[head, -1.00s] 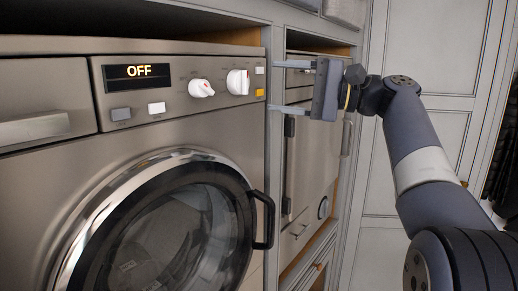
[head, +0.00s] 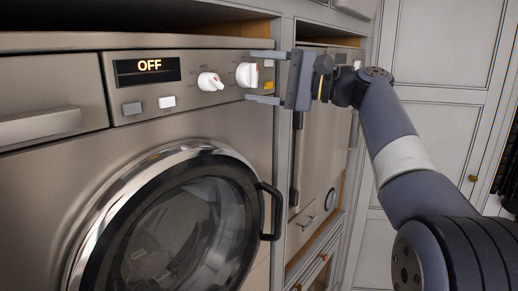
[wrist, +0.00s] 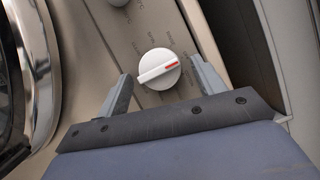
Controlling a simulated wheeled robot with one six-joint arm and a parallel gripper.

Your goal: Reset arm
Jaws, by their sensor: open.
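My gripper (head: 258,77) is open, with its two fingers spread one above the other in the head view, at the right end of the washing machine's control panel. In the wrist view my gripper (wrist: 160,88) has its fingers on either side of a white dial (wrist: 159,69) with a red mark. Nothing is held between the fingers. The same dial (head: 247,75) shows in the head view just left of the fingertips. Whether the fingers touch the dial or panel cannot be told.
A tall cabinet (head: 440,90) stands behind my arm.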

